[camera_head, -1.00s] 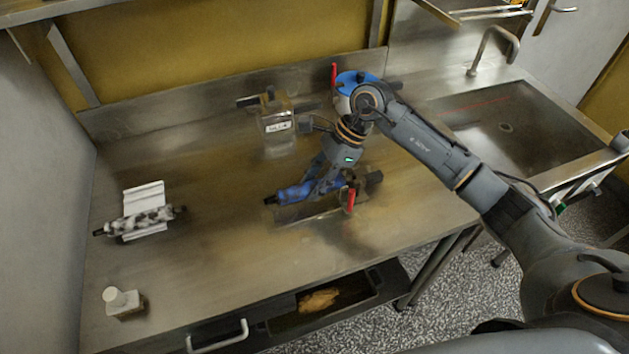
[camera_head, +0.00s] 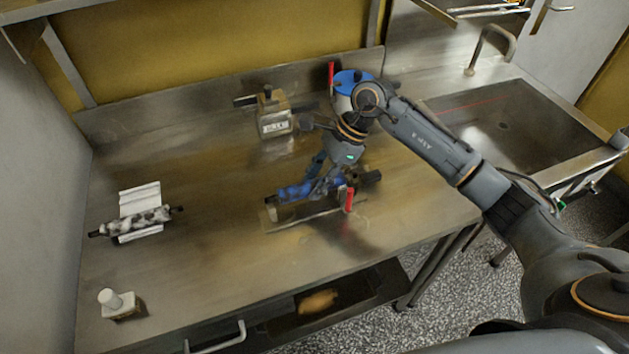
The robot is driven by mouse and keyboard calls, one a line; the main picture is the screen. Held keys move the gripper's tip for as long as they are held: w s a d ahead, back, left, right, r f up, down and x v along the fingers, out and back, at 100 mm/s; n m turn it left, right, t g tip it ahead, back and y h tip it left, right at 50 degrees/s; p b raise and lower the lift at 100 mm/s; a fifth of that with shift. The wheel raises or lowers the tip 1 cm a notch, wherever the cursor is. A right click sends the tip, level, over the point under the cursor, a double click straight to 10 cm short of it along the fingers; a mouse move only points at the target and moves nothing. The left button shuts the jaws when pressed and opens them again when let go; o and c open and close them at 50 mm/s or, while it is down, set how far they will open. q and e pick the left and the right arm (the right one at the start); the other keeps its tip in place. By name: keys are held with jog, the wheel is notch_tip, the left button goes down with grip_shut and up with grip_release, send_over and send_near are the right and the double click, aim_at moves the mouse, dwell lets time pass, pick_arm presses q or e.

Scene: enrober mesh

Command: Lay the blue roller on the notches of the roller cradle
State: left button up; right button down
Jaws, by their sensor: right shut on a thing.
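The roller's left end is close to the cradle's left upright. I cannot tell whether the roller touches the notches. My left gripper is not in view.
A speckled roller (camera_head: 141,221) lies on a white stand (camera_head: 140,200) at left. A labelled metal block (camera_head: 272,115) with a dark bar is behind the cradle. A sink (camera_head: 510,120) is at right. The worktop between is clear.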

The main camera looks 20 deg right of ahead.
jog(key=shift+f+b, duration=0.5)
jog(key=shift+b, duration=0.25)
dwell(0.7)
jog(key=c, duration=0.9)
grip_release()
jog(key=shift+o, duration=0.2)
jog(key=shift+r+p, duration=1.45)
jog(key=shift+r, duration=2.05)
jog(key=shift+f, duration=0.1)
